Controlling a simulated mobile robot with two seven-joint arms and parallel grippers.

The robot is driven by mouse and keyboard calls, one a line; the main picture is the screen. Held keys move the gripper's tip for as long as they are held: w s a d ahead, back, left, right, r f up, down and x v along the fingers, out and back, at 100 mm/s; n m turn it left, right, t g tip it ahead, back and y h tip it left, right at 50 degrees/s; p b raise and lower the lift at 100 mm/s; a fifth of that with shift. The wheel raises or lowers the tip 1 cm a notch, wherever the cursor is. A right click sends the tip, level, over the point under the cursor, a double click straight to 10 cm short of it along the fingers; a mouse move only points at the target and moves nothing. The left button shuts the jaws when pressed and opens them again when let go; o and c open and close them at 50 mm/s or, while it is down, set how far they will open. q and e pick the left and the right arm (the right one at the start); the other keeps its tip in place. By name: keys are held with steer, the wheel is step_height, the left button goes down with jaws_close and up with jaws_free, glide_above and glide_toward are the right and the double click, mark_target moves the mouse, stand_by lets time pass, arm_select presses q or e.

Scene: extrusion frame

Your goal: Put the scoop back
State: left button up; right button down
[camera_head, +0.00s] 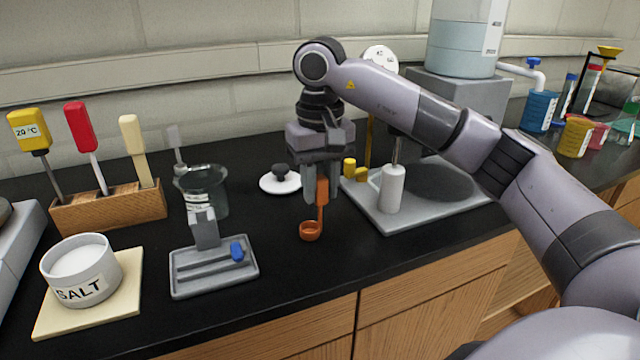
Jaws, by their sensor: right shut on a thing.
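My right gripper (321,190) points down over the middle of the black counter and is shut on the handle of an orange scoop (311,230). The scoop hangs upright with its small round bowl at the bottom, near the counter top; I cannot tell whether it touches. To the left, a wooden block (110,208) holds a yellow-handled thermometer (30,130), a red-handled tool (81,127) and a cream-handled tool (135,145) upright. A white tub marked SALT (82,270) stands on a pale board (120,300) at the front left. My left gripper is not in view.
A glass beaker (205,190) stands behind a grey stand with a blue knob (213,270), between block and scoop. A white lid with a dark knob (280,182) lies just behind the gripper. A grey tray with a white bottle (391,190) is close on the right.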

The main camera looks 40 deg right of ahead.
steer(key=shift+f, duration=0.2)
steer(key=c, duration=0.8)
jaws_free()
steer(key=shift+c, duration=0.2)
steer(key=shift+r, duration=0.15)
step_height(320, 180, up, 12)
steer(key=p, duration=0.3)
